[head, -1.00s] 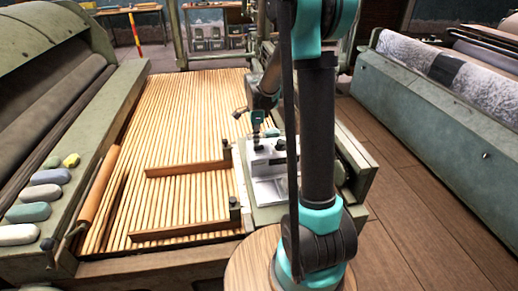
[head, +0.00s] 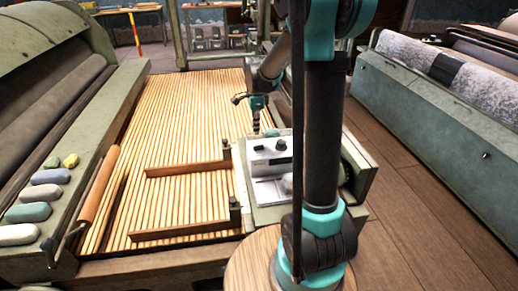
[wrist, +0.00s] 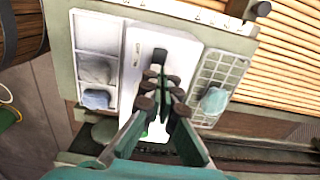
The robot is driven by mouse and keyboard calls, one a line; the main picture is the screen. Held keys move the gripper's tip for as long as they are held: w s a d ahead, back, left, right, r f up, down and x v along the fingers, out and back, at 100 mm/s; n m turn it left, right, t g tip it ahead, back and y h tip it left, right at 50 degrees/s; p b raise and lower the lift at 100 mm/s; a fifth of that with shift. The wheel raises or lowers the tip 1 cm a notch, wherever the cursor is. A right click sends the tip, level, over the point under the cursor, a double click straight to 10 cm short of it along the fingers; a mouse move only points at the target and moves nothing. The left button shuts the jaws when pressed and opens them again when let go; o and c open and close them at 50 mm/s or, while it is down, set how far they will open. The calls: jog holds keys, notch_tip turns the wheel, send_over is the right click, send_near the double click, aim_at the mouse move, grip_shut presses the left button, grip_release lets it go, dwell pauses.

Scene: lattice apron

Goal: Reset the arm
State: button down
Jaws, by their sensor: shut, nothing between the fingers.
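My gripper (head: 256,128) is shut and empty, pointing down in the head view. It hangs at the far left corner of a white device (head: 270,150) with a dark knob; whether it touches the device cannot be told. In the wrist view my gripper (wrist: 162,88) has its dark fingertips close together above the white device (wrist: 185,48), hiding part of it.
The device sits on a green side ledge beside the slatted wooden bed (head: 185,110). In the wrist view, a white compartment tray (wrist: 97,25) and a lattice rack (wrist: 228,68) flank it, holding pale blue lumps. A roller machine (head: 445,110) stands right, across clear floor.

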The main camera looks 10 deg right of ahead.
jog(key=s+d+f+n+t, duration=0.2)
jog(key=s+n, duration=0.7)
jog(key=s, duration=0.3)
jog(key=s+d+f+n+t, duration=0.2)
jog(key=s+f+n, duration=0.1)
jog(key=s+n, duration=0.6)
jog(key=s, duration=0.3)
jog(key=shift+f, duration=0.3)
